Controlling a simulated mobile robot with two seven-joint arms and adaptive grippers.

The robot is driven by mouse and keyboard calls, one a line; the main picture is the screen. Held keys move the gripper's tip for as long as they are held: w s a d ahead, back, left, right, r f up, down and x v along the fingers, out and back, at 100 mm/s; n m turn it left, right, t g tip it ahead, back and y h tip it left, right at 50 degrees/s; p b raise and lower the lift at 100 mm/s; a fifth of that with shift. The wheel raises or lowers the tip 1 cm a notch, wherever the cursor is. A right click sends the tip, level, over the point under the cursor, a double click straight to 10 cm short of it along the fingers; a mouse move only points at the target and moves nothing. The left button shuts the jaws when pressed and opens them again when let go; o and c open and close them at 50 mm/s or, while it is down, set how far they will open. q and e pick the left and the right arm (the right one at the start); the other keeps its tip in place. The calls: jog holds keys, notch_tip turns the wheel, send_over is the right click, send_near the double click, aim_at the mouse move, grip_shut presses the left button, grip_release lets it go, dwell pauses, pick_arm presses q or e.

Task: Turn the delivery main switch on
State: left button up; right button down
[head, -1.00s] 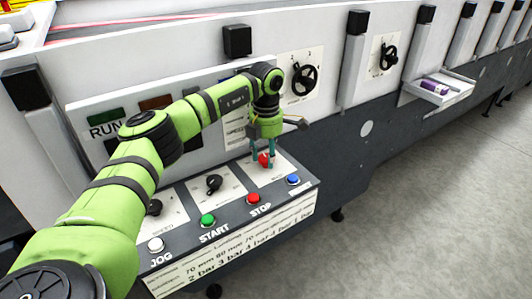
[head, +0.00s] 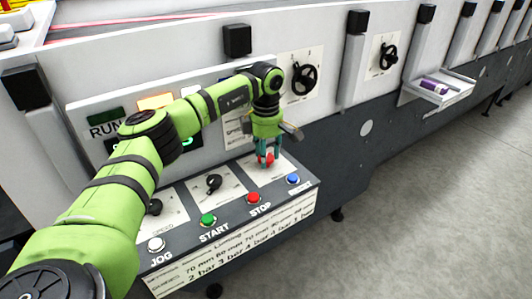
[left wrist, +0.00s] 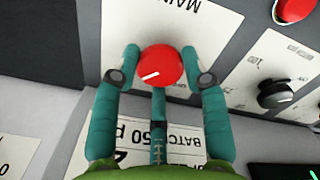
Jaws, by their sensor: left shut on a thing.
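The delivery main switch is a red round knob (head: 267,159) on a white plate (head: 270,178) at the back right of the sloped control panel. In the left wrist view the red knob (left wrist: 161,64) shows a short white mark pointing left and slightly down. Part of the word "MAIN" shows on its plate. My left gripper (head: 266,155) is above the panel with its teal fingers pointing down. It is shut on the red knob, with a fingertip on each side in the left wrist view. My right gripper is not in view.
The panel also has a black knob (head: 213,184), a green START button (head: 208,220), a red STOP button (head: 254,198), a blue button (head: 293,179) and a white JOG button (head: 156,244). An orange lamp (head: 155,102) is lit on the board behind. Open floor lies at the right.

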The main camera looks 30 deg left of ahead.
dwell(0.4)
pick_arm(q)
jog(key=o, duration=1.1)
jog(key=shift+o, duration=0.2)
notch_tip(320, 180, up, 12)
